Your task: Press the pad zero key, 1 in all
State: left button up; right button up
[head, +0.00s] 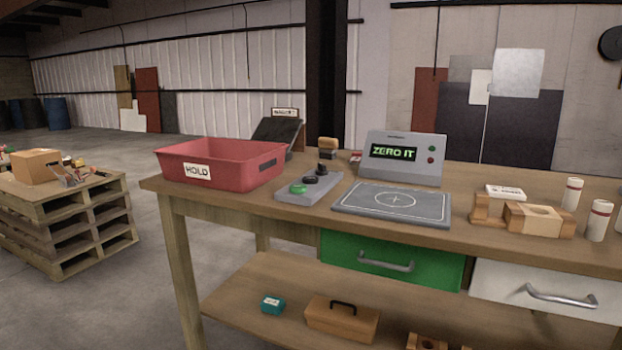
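A grey key box (309,189) lies on the bench between the red bin and the pad. It carries a green round key (298,188) at its near end, a dark round key (310,180) in the middle and a black knob (322,169) at the far end. No label is readable, so I cannot tell which is the zero key. The flat grey pad (360,209), marked with a circle and cross, is bare. Behind it a grey display unit (401,158) reads "ZERO IT" in green and has red and green buttons on its right. Neither gripper is in view.
A red bin (222,172) labelled HOLD stands left of the key box. Wooden blocks (533,219) and white cylinders (572,193) stand on the right. Green (340,252) and white (500,286) drawers sit below the bench top. A loaded pallet stack (62,232) stands on the left.

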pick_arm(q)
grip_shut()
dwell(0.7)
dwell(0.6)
